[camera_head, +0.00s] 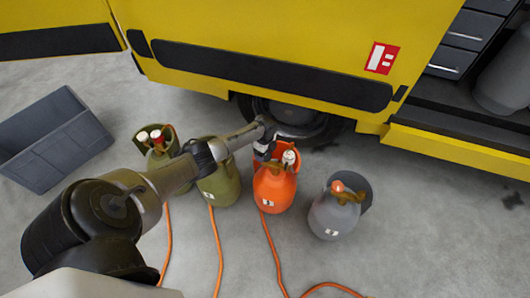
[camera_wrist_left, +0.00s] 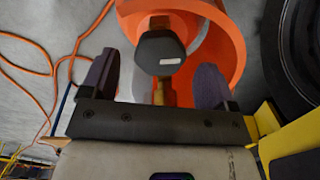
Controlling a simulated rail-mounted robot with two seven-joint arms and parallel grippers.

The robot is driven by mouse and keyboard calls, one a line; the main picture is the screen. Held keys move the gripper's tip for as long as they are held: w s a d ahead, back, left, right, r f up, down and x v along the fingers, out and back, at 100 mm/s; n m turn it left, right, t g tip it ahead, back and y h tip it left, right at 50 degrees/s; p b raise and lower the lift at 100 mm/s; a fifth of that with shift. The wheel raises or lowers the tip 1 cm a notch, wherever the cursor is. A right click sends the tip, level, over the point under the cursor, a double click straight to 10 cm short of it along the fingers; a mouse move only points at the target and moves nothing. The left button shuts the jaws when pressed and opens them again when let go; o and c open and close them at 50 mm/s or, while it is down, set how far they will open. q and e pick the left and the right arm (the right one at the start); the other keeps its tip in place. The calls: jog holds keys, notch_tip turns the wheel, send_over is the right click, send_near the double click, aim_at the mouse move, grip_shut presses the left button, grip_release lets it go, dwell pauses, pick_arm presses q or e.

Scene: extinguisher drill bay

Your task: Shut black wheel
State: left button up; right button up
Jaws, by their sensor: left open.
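The black wheel (camera_wrist_left: 160,52) is a dark knob with a small white label, set inside the orange collar of the orange cylinder (camera_wrist_left: 215,45). A brass-coloured stem shows below it. My left gripper (camera_wrist_left: 155,80) is open, its two dark fingers on either side of the wheel with visible gaps, not closed on it. In the head view my left gripper (camera_head: 263,148) hangs at the top of the orange cylinder (camera_head: 274,188). There the arm and gripper hide the black wheel, and a white-topped fitting (camera_head: 288,157) shows beside it. My right gripper is not in view.
A green cylinder (camera_head: 220,185) and an olive cylinder (camera_head: 160,158) stand left, partly behind my arm. A grey cylinder (camera_head: 333,216) stands right. Orange hoses (camera_head: 273,255) cross the floor. A grey crate (camera_head: 50,140) is at far left, and a yellow vehicle (camera_head: 290,35) stands behind.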

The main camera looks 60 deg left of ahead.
pick_arm(q)
notch_tip(320, 180, up, 12)
jog(key=p, duration=0.5)
jog(key=shift+f, duration=0.15)
dwell(0.3)
